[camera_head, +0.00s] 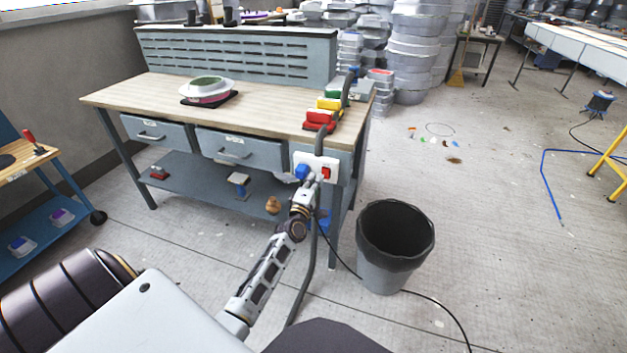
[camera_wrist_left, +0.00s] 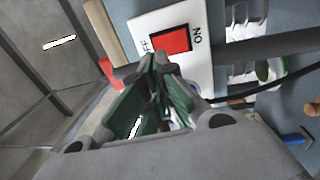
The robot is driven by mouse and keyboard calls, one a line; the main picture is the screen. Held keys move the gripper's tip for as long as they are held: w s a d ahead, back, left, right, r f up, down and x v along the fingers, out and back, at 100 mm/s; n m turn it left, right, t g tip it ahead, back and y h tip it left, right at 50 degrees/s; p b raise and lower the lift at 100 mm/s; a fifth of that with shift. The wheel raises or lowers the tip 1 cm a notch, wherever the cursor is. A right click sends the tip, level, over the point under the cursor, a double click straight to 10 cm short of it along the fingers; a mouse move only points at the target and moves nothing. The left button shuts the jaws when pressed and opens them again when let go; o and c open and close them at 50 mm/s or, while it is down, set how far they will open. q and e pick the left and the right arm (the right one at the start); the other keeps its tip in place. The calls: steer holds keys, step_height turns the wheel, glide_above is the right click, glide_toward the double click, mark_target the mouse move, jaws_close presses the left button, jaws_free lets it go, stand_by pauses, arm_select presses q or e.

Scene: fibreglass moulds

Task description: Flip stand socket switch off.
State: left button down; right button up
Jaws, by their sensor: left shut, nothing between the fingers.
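The stand socket is a white plate (camera_head: 333,162) on the front right corner of the workbench, with a blue socket (camera_head: 302,171) at its left and a red rocker switch (camera_head: 326,173) at its right. In the left wrist view the red switch (camera_wrist_left: 170,40) lies between the letters "FF" and "ON" on the white plate (camera_wrist_left: 200,18). My left gripper (camera_head: 312,180) is at the plate, just below and left of the switch. Its fingertips (camera_wrist_left: 160,62) are together and empty, close under the switch's lower edge. I cannot tell whether they touch it. My right gripper is not in view.
A grey pipe (camera_head: 320,143) runs up past the plate. A black-lined bin (camera_head: 392,285) stands to the right, with a black cable on the floor nearby. The workbench (camera_head: 265,110) has drawers (camera_head: 240,150) and a lower shelf (camera_head: 212,192). Red and yellow blocks lie above the socket.

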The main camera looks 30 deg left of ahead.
arm_select(q)
steer(key=s+d+r+p, duration=0.1)
steer(key=s+d, duration=0.1)
steer(key=s, duration=0.8)
steer(key=shift+d+r+p, duration=0.15)
steer(key=shift+p, duration=0.15)
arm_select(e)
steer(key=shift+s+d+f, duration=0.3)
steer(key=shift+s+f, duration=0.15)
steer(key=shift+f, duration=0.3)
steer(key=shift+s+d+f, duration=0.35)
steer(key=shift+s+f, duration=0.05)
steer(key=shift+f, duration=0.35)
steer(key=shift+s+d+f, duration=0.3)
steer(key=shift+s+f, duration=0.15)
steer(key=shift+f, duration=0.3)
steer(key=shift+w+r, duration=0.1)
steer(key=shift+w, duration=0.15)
